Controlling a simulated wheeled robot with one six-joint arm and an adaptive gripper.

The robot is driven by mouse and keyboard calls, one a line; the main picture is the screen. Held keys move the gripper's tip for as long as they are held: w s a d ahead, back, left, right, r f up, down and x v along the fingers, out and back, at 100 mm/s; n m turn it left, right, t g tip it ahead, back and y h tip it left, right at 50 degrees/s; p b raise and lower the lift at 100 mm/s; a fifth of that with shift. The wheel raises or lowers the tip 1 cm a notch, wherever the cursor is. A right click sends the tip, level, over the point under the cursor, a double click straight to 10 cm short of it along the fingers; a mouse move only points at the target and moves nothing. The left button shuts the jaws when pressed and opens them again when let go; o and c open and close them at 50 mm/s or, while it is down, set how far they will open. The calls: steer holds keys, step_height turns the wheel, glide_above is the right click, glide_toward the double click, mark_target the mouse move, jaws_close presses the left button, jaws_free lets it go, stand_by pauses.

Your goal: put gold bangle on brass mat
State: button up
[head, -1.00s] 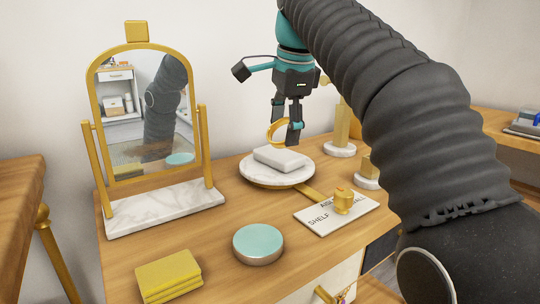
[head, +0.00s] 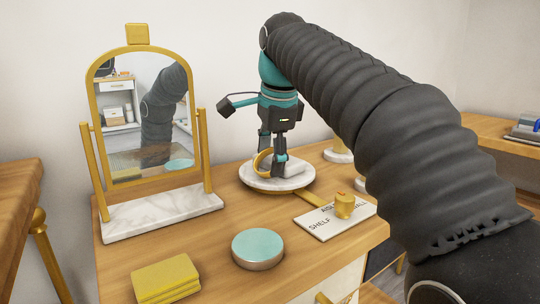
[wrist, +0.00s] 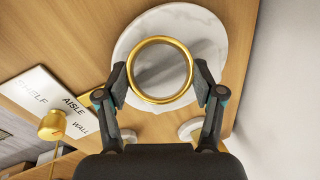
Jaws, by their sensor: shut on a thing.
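The gold bangle (head: 261,165) is held between the two fingers of my gripper (head: 272,158), over the round marble plate (head: 252,180). In the wrist view the bangle (wrist: 134,84) is a full ring, with a fingertip of my gripper (wrist: 161,82) against each side.
A gold-framed mirror (head: 91,112) on a marble base stands at the left. A teal-topped round tin (head: 258,246) is at the front middle. A lettered white card (head: 317,227) bears a small gold piece (head: 344,206). Wood between tin and plate is clear.

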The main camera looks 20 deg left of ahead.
steer(key=o, duration=1.1)
steer(key=shift+f, duration=0.1)
steer(key=shift+f+b, duration=0.1)
steer(key=shift+b, duration=0.25)
steer(key=shift+w+p+v, duration=0.2)
steer(key=shift+p+v, duration=1.65)
steer(key=shift+v, duration=5.05)
steer(key=shift+a, duration=0.15)
